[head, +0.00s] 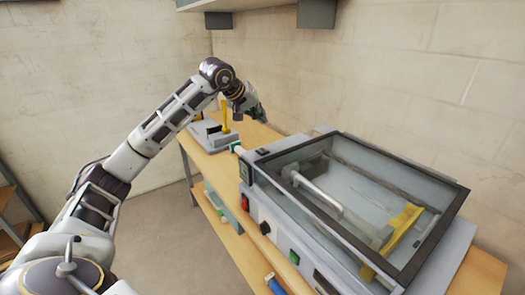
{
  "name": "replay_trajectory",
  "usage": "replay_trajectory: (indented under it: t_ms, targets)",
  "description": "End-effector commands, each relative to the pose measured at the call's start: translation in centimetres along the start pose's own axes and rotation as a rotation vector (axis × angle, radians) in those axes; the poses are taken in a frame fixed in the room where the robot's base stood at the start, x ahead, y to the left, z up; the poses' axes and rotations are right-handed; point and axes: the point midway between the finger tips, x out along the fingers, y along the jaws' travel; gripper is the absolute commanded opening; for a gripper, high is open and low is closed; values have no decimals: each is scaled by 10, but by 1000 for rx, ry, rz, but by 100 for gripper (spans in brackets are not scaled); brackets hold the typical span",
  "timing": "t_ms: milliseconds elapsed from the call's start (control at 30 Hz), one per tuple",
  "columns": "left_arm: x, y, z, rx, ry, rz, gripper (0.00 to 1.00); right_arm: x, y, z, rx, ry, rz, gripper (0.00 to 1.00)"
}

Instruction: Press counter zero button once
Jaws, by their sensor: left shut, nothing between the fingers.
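The roll laminator (345,210) stands on the wooden bench, its dark-framed clear cover closed over a roller bar and a yellow part. A small dark panel with a green mark (245,172) is at its left front corner. I cannot make out which control is the counter zero button. My left gripper (260,114) is shut and empty. It appears in the air above the bench, behind the laminator's left end and apart from it. Its fingertips are small and dark in this view. My right gripper is not in view.
A grey device with a yellow upright lever (224,115) stands on the bench left of the laminator. Red, green and dark controls line the laminator's front. A shelf (250,5) hangs on the wall above. The floor (180,240) left of the bench is clear.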

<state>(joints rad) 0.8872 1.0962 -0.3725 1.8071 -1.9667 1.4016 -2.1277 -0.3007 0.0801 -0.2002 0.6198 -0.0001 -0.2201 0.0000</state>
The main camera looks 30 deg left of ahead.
Motion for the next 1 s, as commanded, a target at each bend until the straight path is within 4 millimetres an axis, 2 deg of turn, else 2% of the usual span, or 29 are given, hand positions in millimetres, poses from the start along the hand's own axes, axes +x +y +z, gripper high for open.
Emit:
replay_trajectory:
  t_ms: [333, 667, 1000]
  targets:
    - [2, -2, 2, -1, 0, 0, 0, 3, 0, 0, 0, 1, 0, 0]
    - [14, -10, 10, -1, -1, 0, 0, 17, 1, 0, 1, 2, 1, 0]
    - [27, -19, 20, -1, 0, 1, 0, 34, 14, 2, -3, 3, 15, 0]
